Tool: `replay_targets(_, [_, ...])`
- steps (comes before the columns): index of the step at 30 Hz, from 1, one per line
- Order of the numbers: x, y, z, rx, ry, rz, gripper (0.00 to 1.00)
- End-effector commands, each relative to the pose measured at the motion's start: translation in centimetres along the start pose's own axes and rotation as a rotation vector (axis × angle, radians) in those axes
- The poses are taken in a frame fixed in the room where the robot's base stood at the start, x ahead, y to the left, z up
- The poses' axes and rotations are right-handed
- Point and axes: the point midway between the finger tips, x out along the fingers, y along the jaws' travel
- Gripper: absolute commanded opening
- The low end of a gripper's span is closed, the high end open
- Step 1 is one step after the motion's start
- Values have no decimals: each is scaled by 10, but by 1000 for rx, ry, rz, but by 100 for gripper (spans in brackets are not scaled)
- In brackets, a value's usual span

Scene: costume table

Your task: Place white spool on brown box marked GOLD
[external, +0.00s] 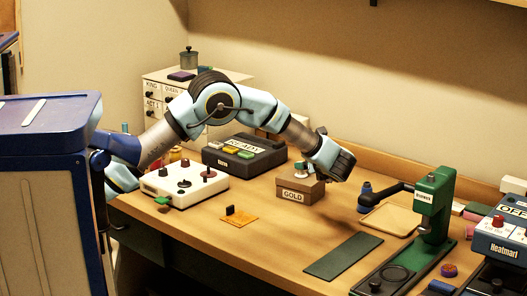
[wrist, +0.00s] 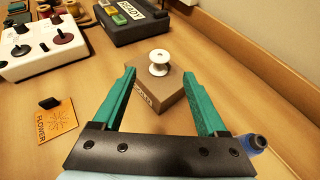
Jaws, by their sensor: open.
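The white spool (wrist: 158,63) stands upright on top of the brown box (wrist: 168,92) in the wrist view. The box (external: 313,190) also shows in the external view, with its GOLD label facing front. My gripper (wrist: 158,75) is open, with its green fingers spread wide either side of the spool and neither touching it. In the external view my gripper (external: 304,160) is just above the box, and the spool is small and partly hidden there.
A white control panel with knobs (external: 185,188) and a dark READY box (external: 245,154) stand to the left. An orange FLOWER card (external: 238,218) lies in front. A green press (external: 434,200), green mat (external: 343,255) and tan pad (external: 391,219) are to the right.

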Motion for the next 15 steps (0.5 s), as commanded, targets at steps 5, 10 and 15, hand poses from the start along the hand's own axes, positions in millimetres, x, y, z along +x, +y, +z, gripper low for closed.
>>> replay_targets(5, [-25,0,-1,-2,0,0,75])
replay_targets(10, [-35,0,0,0,0,0,75])
replay_targets(15, [-35,0,0,0,0,1,75])
